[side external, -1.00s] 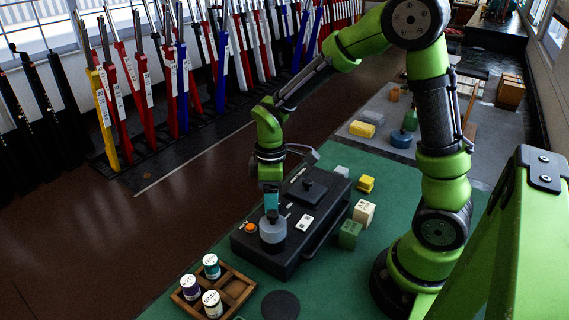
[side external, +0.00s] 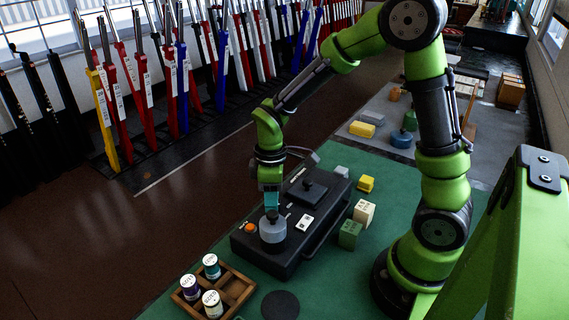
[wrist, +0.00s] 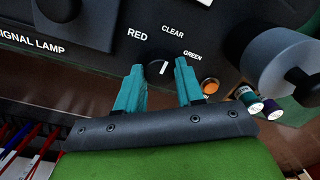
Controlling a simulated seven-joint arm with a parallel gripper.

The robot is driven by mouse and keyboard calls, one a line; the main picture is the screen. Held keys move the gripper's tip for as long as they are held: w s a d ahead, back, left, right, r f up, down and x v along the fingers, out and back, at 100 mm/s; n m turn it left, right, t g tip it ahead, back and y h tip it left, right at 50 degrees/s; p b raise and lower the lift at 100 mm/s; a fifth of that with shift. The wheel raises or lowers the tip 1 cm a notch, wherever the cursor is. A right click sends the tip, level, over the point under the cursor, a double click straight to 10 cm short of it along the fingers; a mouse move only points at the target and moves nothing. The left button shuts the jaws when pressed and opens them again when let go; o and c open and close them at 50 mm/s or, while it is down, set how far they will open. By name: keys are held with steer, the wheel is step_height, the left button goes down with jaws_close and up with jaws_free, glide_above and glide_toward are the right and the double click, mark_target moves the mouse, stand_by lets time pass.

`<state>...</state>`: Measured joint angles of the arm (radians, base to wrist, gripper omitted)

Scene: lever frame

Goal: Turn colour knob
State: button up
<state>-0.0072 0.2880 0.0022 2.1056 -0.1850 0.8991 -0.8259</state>
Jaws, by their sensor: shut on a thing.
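The colour knob (wrist: 158,70) is a small dark round knob with a white pointer line, on the dark signal lamp box (side external: 327,235). In the wrist view, RED, CLEAR and GREEN are printed around it, and the line points up toward CLEAR. My gripper (wrist: 158,76) has its teal fingers on either side of the knob and is shut on it. In the side view my gripper (side external: 271,200) reaches down to the box top behind a grey cylinder (side external: 273,231), and the knob is hidden.
An orange button (wrist: 210,86) sits right of the fingers, close to the knob. A wooden tray (side external: 240,287) with several labelled spools stands at the box's near left. Several small blocks (side external: 349,235) lie to its right.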

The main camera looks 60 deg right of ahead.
steer(key=m, duration=0.5)
steer(key=shift+d+m, duration=0.1)
steer(key=shift+m, duration=2.1)
steer(key=shift+r, duration=0.1)
steer(key=o, duration=1)
steer(key=r, duration=1.6)
steer(key=shift+s+d+r, duration=0.15)
steer(key=shift+d+r, duration=0.2)
steer(key=shift+r, duration=0.05)
